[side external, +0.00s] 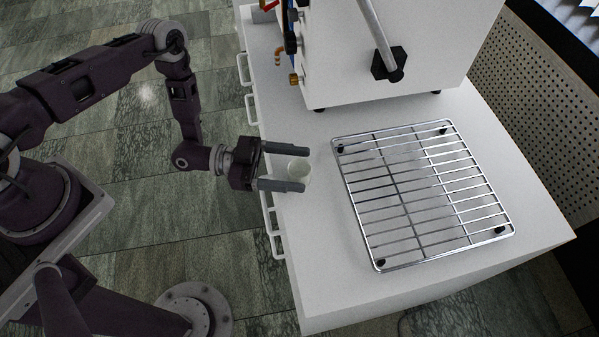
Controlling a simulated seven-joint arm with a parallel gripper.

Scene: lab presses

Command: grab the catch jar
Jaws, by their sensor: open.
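A white press machine (430,40) with a lever and coloured fittings stands at the back. Drawer handles (243,69) stick out along the bench's left side. The front of the bench top is clear.

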